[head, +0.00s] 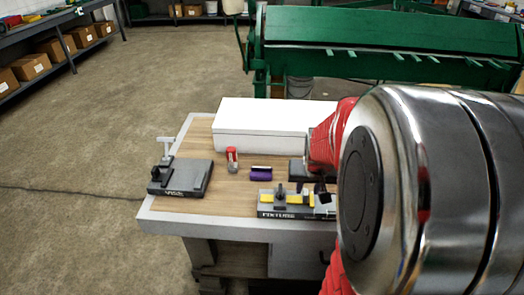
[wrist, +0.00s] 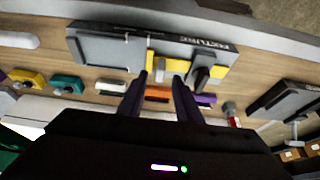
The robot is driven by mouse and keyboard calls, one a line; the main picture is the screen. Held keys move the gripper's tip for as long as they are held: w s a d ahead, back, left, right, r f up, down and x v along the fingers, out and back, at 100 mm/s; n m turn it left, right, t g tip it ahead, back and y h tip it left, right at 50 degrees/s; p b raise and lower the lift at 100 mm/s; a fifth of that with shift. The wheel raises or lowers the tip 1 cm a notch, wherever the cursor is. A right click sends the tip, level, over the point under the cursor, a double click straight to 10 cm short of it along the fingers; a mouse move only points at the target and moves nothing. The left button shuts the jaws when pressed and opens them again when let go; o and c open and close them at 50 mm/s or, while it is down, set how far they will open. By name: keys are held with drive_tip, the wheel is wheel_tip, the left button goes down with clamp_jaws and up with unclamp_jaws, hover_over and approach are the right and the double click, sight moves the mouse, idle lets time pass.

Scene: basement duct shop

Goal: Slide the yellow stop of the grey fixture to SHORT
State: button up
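The grey fixture (head: 288,210), lettered FIXTURE, sits at the front of the bench. Its yellow stop (head: 294,198) shows on top, partly crowded by dark parts. In the wrist view the fixture (wrist: 100,48) appears upside down, with yellow pieces (wrist: 152,60) beside a dark upright knob (wrist: 205,66). My gripper (wrist: 161,76) is open. Its two dark fingers point at the fixture's yellow area, with a gap between the tips. I cannot tell whether they touch the stop. In the head view my gripper (head: 319,190) is at the fixture's right part, mostly hidden by my arm. No SHORT mark is legible.
A dark vise (head: 182,178) stands at left. A red item (head: 231,160) and a purple block (head: 261,173) lie behind the fixture, before a long white box (head: 262,120). Bare wood lies between vise and fixture. In the wrist view an orange piece (wrist: 158,94) shows between the fingers.

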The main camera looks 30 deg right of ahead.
sight(306, 193)
drive_tip(key=shift+x, duration=2)
drive_tip(key=shift+c, duration=0.5)
clamp_jaws()
